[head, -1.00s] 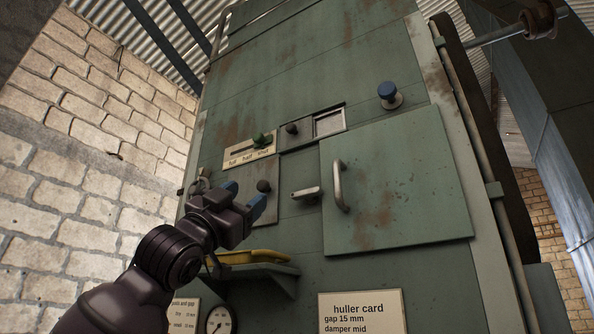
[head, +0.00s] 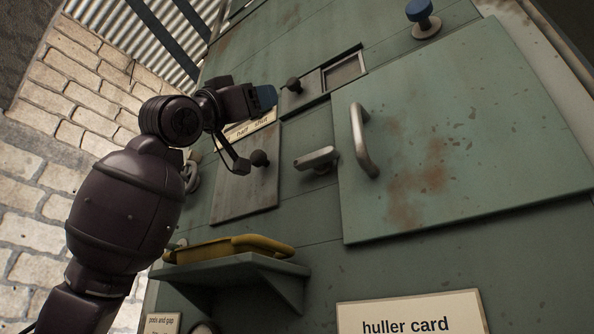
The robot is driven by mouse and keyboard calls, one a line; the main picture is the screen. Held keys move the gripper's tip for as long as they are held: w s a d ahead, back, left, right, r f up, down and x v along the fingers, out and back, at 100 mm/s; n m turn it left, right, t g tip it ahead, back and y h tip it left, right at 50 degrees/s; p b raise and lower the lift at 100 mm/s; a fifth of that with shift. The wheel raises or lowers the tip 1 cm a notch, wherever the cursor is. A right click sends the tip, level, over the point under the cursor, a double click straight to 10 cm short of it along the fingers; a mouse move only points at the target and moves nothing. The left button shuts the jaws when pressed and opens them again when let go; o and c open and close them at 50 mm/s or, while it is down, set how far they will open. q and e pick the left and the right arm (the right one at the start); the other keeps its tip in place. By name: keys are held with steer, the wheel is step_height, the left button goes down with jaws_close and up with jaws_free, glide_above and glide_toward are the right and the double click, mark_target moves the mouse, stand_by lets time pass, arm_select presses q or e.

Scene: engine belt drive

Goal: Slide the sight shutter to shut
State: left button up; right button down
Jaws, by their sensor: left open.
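The sight shutter (head: 303,99) is a small green-grey plate with a dark round knob (head: 293,84). It sits at the left of its track, and the framed sight window (head: 345,69) to its right is uncovered. My right gripper is not in view.
A large door with a curved handle (head: 362,140) stands right of the track, with a latch (head: 317,158) beside it. A shelf (head: 235,268) holds a yellow object (head: 230,249). A blue knob (head: 420,13) is upper right.

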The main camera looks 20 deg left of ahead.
mark_target(289, 85)
arm_select(q)
steer(key=p+x, duration=0.1)
steer(key=x, duration=0.1)
steer(key=s+p+x, duration=0.1)
steer(key=x, duration=0.2)
steer(key=r+p+x, duration=0.1)
steer(key=x, duration=0.2)
steer(key=shift+s+d+p, duration=0.15)
steer(key=shift+s+p, duration=0.05)
steer(key=shift+p, duration=0.1)
steer(key=shift+w+d+r, duration=0.15)
steer(key=shift+w+r, duration=0.1)
steer(key=shift+w+d+r+p, duration=0.3)
steer(key=shift+w+r+p, duration=0.1)
steer(key=shift+w, duration=0.15)
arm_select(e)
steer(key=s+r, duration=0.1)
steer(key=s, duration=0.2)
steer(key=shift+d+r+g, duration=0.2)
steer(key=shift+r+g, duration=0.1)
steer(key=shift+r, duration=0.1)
arm_select(q)
steer(key=shift+s, duration=0.15)
steer(key=shift+f, duration=0.1)
jaws_close()
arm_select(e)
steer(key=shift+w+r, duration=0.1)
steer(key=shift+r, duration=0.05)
